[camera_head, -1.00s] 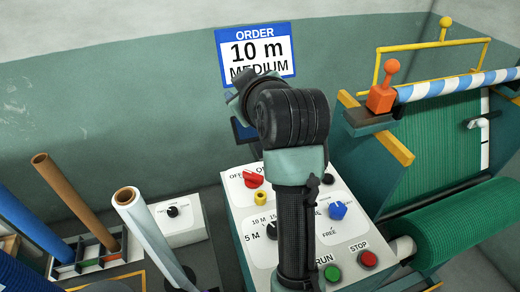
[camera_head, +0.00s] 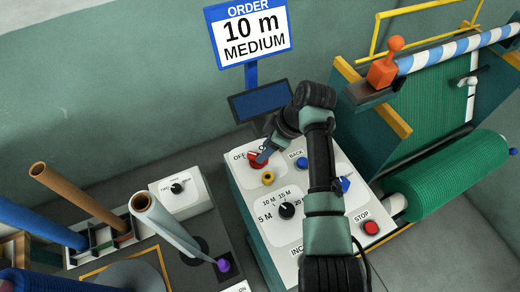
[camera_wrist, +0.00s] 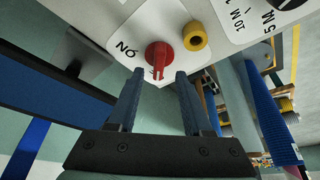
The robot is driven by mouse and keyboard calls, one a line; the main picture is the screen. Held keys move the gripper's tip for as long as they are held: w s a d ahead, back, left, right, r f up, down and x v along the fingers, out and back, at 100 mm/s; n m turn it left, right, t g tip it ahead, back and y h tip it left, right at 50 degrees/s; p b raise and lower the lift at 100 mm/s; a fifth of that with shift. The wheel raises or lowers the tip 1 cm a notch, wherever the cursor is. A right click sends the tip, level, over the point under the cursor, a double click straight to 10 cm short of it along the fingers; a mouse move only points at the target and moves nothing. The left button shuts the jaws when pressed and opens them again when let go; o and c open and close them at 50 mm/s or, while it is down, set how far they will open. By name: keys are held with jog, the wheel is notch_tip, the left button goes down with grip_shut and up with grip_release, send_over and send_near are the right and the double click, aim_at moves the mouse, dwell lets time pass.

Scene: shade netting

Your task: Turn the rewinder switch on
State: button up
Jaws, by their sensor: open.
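The red rotary switch (camera_head: 257,160) is on the top left corner of the white control panel (camera_head: 246,196), with an OFF label to its left. Its ON label is partly hidden by my gripper. In the wrist view the red switch (camera_wrist: 159,55) lies just beyond the fingertips, midway between them, its narrow handle pointing toward my gripper and the ON label to its left. My gripper (camera_wrist: 158,76) is open, one finger on each side of the handle. In the head view my gripper (camera_head: 266,153) is at the switch; I cannot tell whether it touches.
A yellow button (camera_head: 268,178) sits just below the switch. A black length dial (camera_head: 286,210), a blue knob (camera_head: 344,184) and a red STOP button (camera_head: 371,228) share the panel. A dark screen (camera_head: 260,102) stands behind. The green netting roll (camera_head: 455,175) is at right.

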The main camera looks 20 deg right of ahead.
jog(key=shift+x, duration=2.15)
jog(key=shift+w, duration=0.1)
grip_shut()
